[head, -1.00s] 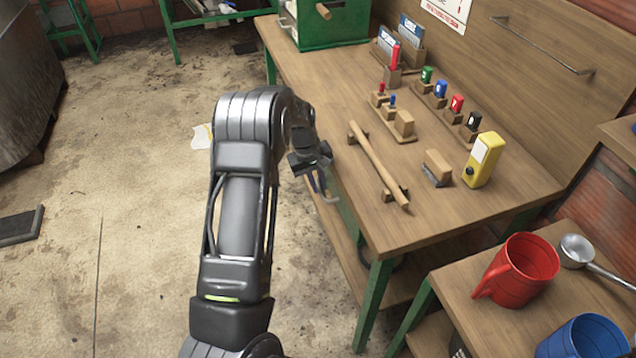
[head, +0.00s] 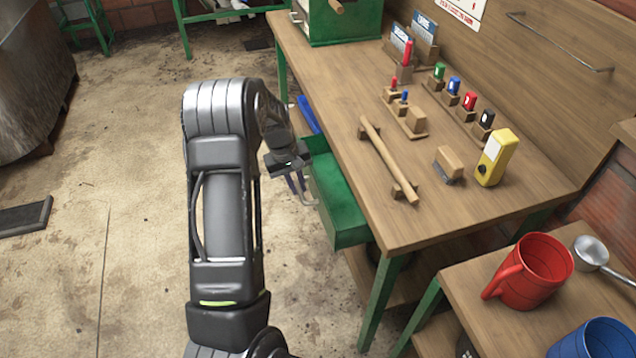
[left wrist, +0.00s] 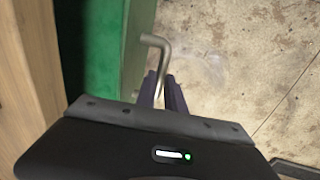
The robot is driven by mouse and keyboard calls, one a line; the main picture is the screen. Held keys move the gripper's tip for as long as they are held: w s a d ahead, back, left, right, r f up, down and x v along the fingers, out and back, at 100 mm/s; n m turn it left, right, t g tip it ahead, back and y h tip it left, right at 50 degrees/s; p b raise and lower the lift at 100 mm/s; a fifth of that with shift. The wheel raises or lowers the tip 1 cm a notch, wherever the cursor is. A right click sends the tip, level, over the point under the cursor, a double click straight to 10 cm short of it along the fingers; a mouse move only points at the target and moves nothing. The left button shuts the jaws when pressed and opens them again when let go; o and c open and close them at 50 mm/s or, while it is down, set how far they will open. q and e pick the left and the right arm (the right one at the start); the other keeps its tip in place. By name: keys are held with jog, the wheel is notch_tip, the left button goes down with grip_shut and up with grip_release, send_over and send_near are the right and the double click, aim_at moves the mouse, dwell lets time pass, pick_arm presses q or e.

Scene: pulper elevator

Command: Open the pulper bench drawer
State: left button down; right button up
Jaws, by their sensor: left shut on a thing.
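The green pulper bench drawer (head: 337,207) stands partly pulled out from under the left edge of the wooden bench (head: 400,225). It also shows in the left wrist view (left wrist: 92,45), with the bench top at the far left. A bent metal handle (head: 308,199) sticks out from the drawer's front, and its bent end shows in the left wrist view (left wrist: 154,41). My left gripper (head: 297,184) is shut on this handle. Its fingers (left wrist: 165,92) close around the bar, and the exact contact is partly hidden. My right gripper is not in view.
On the bench are a wooden rod on rests (head: 388,158), a brush (head: 449,164), a yellow device (head: 496,157) and several coloured-top items. A side table at the lower right holds a red mug (head: 530,270) and a blue mug (head: 597,343). The floor (head: 110,190) left of the bench is mostly clear.

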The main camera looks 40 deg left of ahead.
pick_arm(q)
jog(key=s+a+b, duration=0.3)
jog(key=s+a, duration=0.6)
jog(key=s, duration=0.4)
jog(key=shift+b, duration=0.4)
jog(key=c, duration=1.4)
grip_release()
jog(key=shift+c, duration=0.2)
notch_tip(320, 180, up, 8)
jog(key=s, duration=0.1)
jog(key=shift+s+a+f, duration=0.15)
jog(key=shift+a, duration=0.25)
